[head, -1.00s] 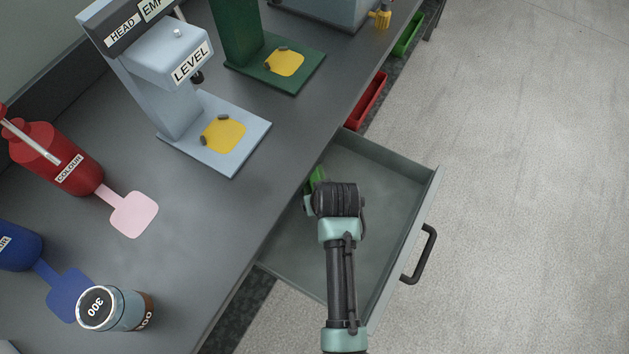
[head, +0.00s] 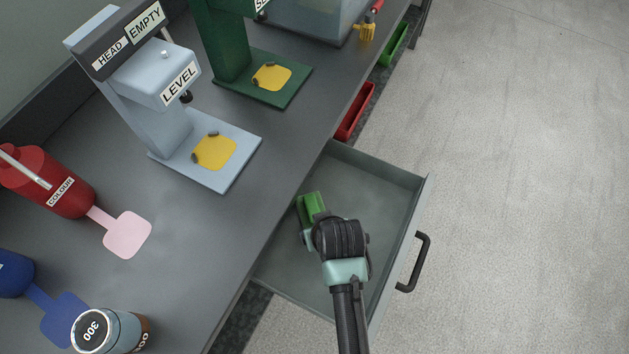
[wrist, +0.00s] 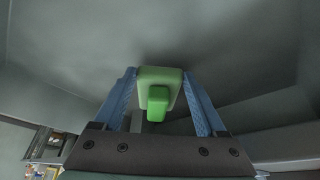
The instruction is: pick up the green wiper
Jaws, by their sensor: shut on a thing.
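The green wiper (head: 311,206) shows beside the front of my gripper (head: 309,224), over the open drawer (head: 385,180) in the head view. In the wrist view the green wiper (wrist: 158,90) sits between the two blue fingers of my gripper (wrist: 160,92), which are shut on it. Its wider pale green part is farther out and a brighter green part faces the camera. My wrist hides part of the wiper in the head view. I cannot tell whether the wiper touches the drawer floor.
The bench edge (head: 262,238) runs along the drawer's left side. The drawer's black handle (head: 421,262) is on the right. On the bench stand a pale blue LEVEL machine (head: 165,125), a red COLOUR bottle (head: 55,185) and a round 300 container (head: 108,330). Red (head: 356,112) and green (head: 393,45) bins lie beyond.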

